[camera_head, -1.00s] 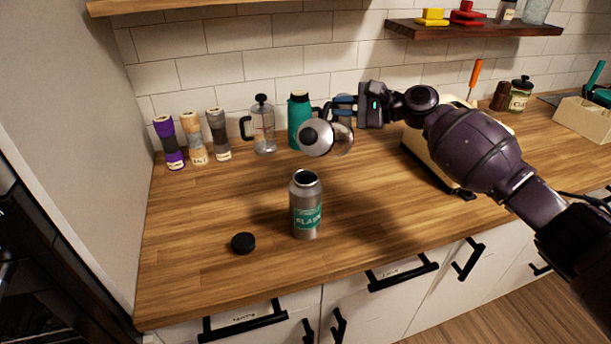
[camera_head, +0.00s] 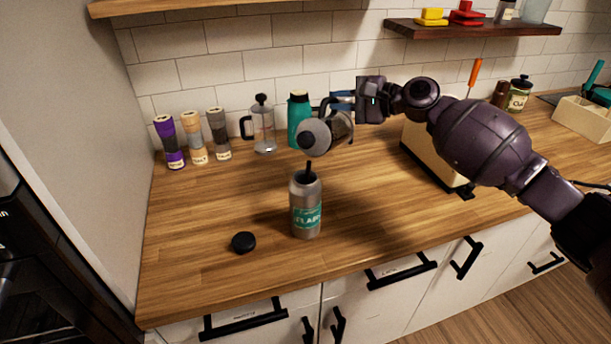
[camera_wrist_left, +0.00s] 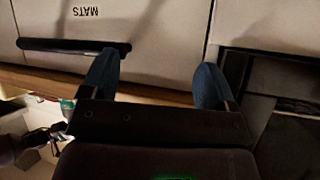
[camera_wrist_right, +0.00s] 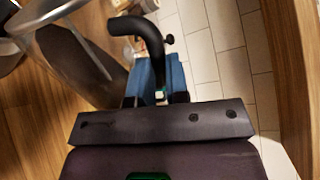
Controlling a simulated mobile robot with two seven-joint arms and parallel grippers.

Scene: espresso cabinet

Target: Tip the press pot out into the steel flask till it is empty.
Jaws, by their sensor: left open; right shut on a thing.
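The press pot (camera_head: 331,128), glass with a steel lid, is tipped steeply with its lid end down to the left, above the steel flask. My right gripper (camera_head: 342,101) is shut on its black handle (camera_wrist_right: 143,32), which also shows in the right wrist view. A dark stream (camera_head: 309,168) runs from the pot down to the open mouth of the flask (camera_head: 306,213). The flask stands upright on the counter. How much is left in the pot cannot be told. My left gripper (camera_wrist_left: 155,82) is open and empty in front of the drawers, out of the head view.
A black cap (camera_head: 243,242) lies left of the flask. Behind stand another press pot (camera_head: 264,132), a teal flask (camera_head: 298,122) and several grinder-like bottles (camera_head: 194,140). A cream appliance (camera_head: 432,152) stands right, below my right arm. The counter's front left is clear.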

